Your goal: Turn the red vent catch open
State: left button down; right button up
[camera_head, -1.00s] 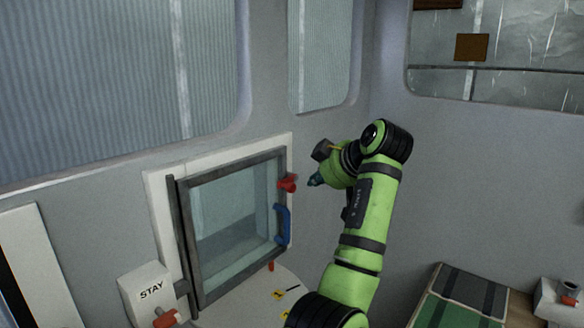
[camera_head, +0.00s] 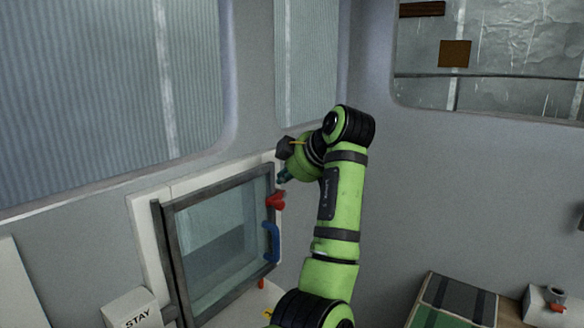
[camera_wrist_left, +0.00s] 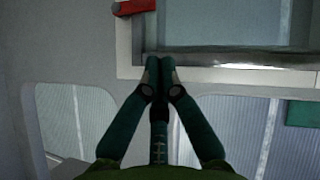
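The red vent catch (camera_head: 275,200) sits on the right side of the dark-framed vent window (camera_head: 222,240), above a blue handle (camera_head: 271,242). My left gripper (camera_head: 282,178) is just above the catch in the head view, with a small gap visible between them. In the left wrist view the fingertips (camera_wrist_left: 159,66) are together and hold nothing, in front of the frame's edge (camera_wrist_left: 235,58). The red catch (camera_wrist_left: 134,7) shows at the top of that view, apart from the fingers. My right gripper is in neither view.
A white block marked STAY (camera_head: 134,314) stands at the lower left. A bench with green and dark panels (camera_head: 455,300) and a white box with a red part (camera_head: 552,308) are at the lower right. The wall right of my arm is clear.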

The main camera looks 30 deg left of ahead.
aim_at(269, 202)
pick_arm(q)
jog(key=w+a+f+p, duration=0.1)
jog(key=f, duration=0.1)
jog(key=w+a+f+p, duration=0.1)
jog(key=f+p, duration=0.1)
jog(key=w+a+f+p, duration=0.1)
jog(key=a+f, duration=0.1)
jog(key=shift+a+f, duration=0.1)
jog(key=shift+w+f, duration=0.1)
jog(key=shift+f, duration=0.3)
